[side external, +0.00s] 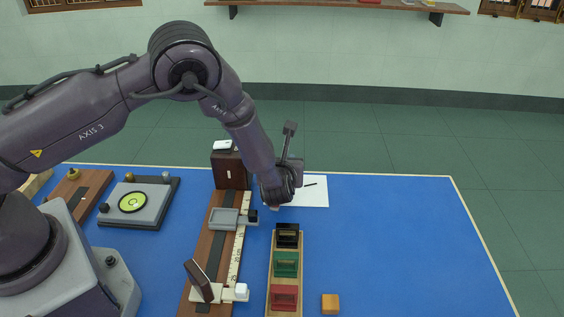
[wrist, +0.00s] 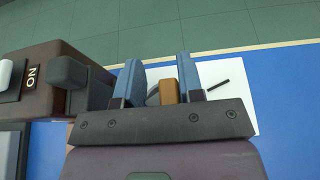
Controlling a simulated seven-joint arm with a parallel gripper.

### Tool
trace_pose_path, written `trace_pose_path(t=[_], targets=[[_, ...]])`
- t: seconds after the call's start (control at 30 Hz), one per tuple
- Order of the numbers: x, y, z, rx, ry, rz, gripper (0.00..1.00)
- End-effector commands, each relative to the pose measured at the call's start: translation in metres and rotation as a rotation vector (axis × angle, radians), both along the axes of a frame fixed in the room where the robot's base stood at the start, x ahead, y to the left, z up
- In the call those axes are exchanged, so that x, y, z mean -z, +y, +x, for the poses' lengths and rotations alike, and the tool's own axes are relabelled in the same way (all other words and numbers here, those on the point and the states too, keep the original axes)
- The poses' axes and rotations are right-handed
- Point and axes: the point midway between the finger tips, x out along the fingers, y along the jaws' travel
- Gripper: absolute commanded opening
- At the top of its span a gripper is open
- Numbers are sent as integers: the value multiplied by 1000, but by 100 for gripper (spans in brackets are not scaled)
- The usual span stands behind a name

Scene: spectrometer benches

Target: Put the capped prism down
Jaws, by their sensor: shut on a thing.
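My gripper (wrist: 158,75) shows in the wrist view with two blue fingers. Between them is a small orange-brown block (wrist: 168,91), which I take to be the capped prism or its cap. It sits nearer the right finger, and its lower part is hidden by the gripper body. In the side view my gripper (side external: 279,187) is beyond the bench, by the white sheet; its fingers and what it holds are hidden there. The height of the held thing above the table cannot be told.
A white sheet (side external: 316,198) with a black pen lies beyond. A dark brown box (side external: 230,171) stands left of my gripper. Nearer are a ruled bench (side external: 238,250), a grey carriage (side external: 221,219), a rack with black (side external: 287,237), green and red holders, and an orange cube (side external: 330,304). The right side is clear.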

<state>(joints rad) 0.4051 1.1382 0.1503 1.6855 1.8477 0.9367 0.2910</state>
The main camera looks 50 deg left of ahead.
Motion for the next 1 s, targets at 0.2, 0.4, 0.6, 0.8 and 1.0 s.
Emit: trace_pose_path(t=[0.2,0.4,0.6,0.8,1.0], targets=[[0,0,0,1,-2,0,10],[6,0,0,1,-2,0,10],[11,0,0,0,-2,-1,10],[12,0,-1,1,1,-2,60],[13,0,-1,1,4,-2,60]])
